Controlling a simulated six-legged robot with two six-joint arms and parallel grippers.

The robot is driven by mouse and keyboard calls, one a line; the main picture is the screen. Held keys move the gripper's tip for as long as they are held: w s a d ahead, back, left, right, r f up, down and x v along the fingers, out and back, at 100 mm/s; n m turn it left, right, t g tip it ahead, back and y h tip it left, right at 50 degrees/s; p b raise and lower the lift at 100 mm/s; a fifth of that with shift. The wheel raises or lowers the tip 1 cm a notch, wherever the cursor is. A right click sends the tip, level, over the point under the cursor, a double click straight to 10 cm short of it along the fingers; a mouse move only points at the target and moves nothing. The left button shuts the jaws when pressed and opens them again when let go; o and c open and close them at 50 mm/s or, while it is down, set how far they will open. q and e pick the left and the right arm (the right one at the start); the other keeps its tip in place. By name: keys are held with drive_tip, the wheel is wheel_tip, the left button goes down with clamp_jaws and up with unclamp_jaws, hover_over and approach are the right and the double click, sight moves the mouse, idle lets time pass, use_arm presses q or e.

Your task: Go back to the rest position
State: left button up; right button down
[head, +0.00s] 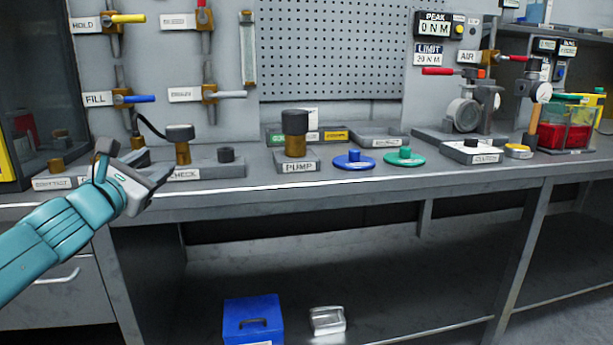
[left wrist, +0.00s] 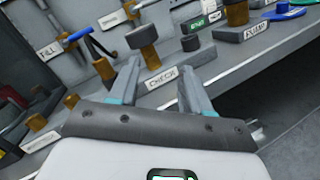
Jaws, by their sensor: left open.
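My left gripper (head: 128,160) is in front of the workbench at the left, level with the bench top, near the CHECK fixture (head: 206,171). In the left wrist view its two fingers (left wrist: 156,85) are spread apart with nothing between them. The CHECK label (left wrist: 161,78) shows just beyond the fingers. A brown post with a dark cap (head: 181,142) stands upright on that fixture, apart from the gripper. My right gripper is in neither view.
The workbench edge (head: 340,186) runs across the view. The PUMP fixture (head: 296,160), a blue disc (head: 354,161) and a green disc (head: 405,157) stand on it. A blue box (head: 252,318) and a metal container (head: 327,320) sit on the lower shelf. Valve levers line the back panel.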

use_arm(q)
drive_tip(key=s+d+f+m+g, duration=0.1)
drive_tip(key=d+f+m+g, duration=0.15)
drive_tip(key=f, duration=1.15)
drive_tip(key=s+d+f+m+g+y, duration=0.15)
drive_tip(key=f+m+g, duration=0.25)
drive_tip(key=f, duration=0.9)
drive_tip(key=s+d+f+m+g+h, duration=0.1)
drive_tip(key=s+f+m+g, duration=0.2)
drive_tip(key=f, duration=1.1)
drive_tip(key=s+d+f+m+g, duration=0.3)
drive_tip(key=s+f+m, duration=0.2)
drive_tip(key=s+f, duration=0.4)
drive_tip(key=s+d+f+m+g+h, duration=0.1)
drive_tip(key=s+d+f+m+g, duration=0.15)
drive_tip(key=s+f+m, duration=0.55)
drive_tip(key=s+d+f+m+g, duration=0.2)
drive_tip(key=s+d+f+g, duration=0.3)
drive_tip(key=s, duration=0.7)
wheel_tip(320, 180, up, 32)
drive_tip(key=s+m+t+p, duration=0.1)
drive_tip(key=s+p, duration=0.1)
drive_tip(key=p, duration=3.1)
drive_tip(key=shift+d+t, duration=0.3)
drive_tip(key=shift+d, duration=0.1)
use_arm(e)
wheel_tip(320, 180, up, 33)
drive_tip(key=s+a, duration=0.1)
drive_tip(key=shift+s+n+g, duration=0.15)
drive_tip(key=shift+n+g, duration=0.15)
